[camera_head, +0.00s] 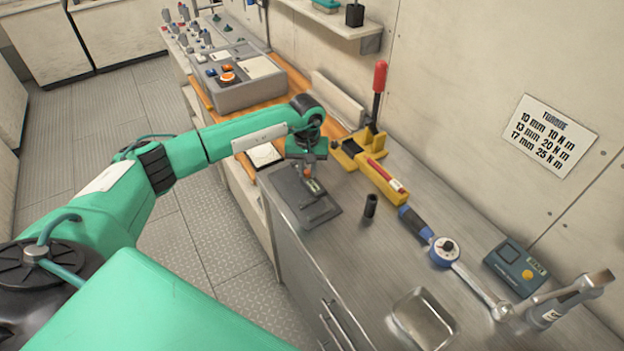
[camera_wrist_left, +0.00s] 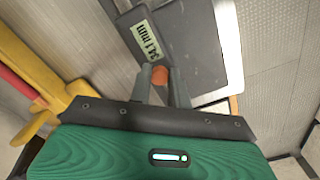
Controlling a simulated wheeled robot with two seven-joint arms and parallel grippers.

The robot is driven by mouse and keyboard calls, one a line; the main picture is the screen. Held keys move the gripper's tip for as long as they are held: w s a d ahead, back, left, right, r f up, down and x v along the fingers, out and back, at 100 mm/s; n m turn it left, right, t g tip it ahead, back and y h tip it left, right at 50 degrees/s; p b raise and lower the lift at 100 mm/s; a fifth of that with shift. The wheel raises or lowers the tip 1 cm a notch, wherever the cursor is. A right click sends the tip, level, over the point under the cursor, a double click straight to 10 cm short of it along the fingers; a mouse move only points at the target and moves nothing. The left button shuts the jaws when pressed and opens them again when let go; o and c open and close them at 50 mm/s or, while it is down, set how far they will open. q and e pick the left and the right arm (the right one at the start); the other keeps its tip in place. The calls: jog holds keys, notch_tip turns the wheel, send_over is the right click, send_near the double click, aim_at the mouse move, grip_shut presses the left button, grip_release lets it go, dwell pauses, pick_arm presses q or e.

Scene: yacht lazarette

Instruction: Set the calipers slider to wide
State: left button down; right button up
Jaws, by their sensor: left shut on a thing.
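The calipers lie on a dark grey mat (camera_head: 290,190) on the steel worktop. In the left wrist view the calipers' display (camera_wrist_left: 147,40) reads about 34.1 mm, and a small orange-red knob (camera_wrist_left: 159,75) shows below it. My left gripper (camera_head: 308,172) points down over the calipers; in the left wrist view its fingers (camera_wrist_left: 165,82) are shut on the orange-red knob. The gripper hides part of the calipers in the head view. My right gripper is not in view.
A yellow tool with a red handle (camera_head: 379,78), a black socket (camera_head: 370,206), a torque wrench (camera_head: 445,250), a small grey box (camera_head: 515,267) and a metal tray (camera_head: 424,318) stand to the right. A grey control box (camera_head: 240,85) is behind. Bare worktop lies in front of the mat.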

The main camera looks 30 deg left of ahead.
pick_arm(q)
jog(key=shift+w+a, duration=0.25)
jog(key=shift+a, duration=0.15)
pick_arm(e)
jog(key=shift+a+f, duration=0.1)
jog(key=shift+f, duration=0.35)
pick_arm(q)
jog(key=c, duration=1.3)
grip_release()
jog(key=shift+r, duration=0.1)
